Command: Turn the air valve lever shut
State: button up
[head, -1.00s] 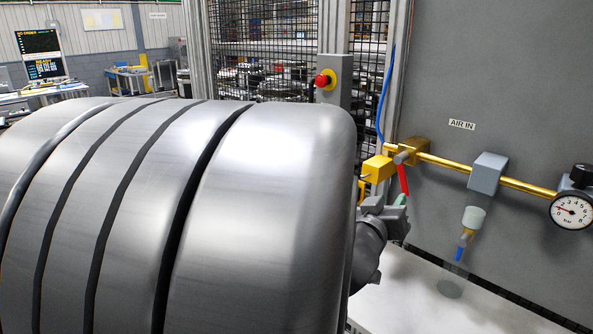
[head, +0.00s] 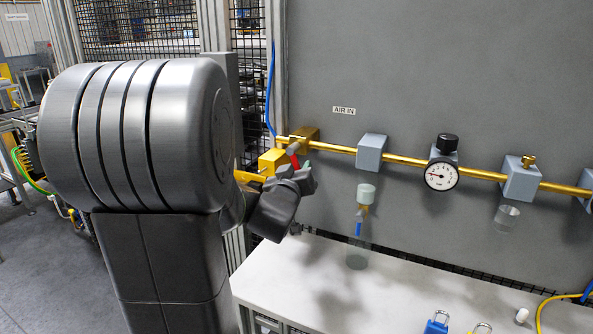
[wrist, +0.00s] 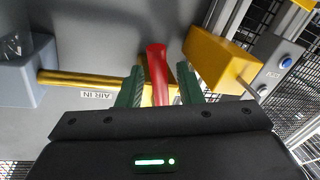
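In the wrist view the lever (wrist: 158,72) stands between the two green fingers of my gripper (wrist: 160,88). A narrow gap shows on each side of it, so the gripper looks open around the lever, not clamped. In the head view my gripper (head: 303,170) is at the lever's lower end, partly hidden by my wrist. The valve body behind the lever is only partly visible.
A yellow block (head: 270,161) sits close beside the lever. The brass pipe (head: 400,160) runs right along the grey panel past a grey block (head: 371,152) and a pressure gauge (head: 441,176). A white bench (head: 330,275) with blue padlocks (head: 436,323) lies below.

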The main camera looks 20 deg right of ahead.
grip_shut()
jog(key=shift+f, duration=0.1)
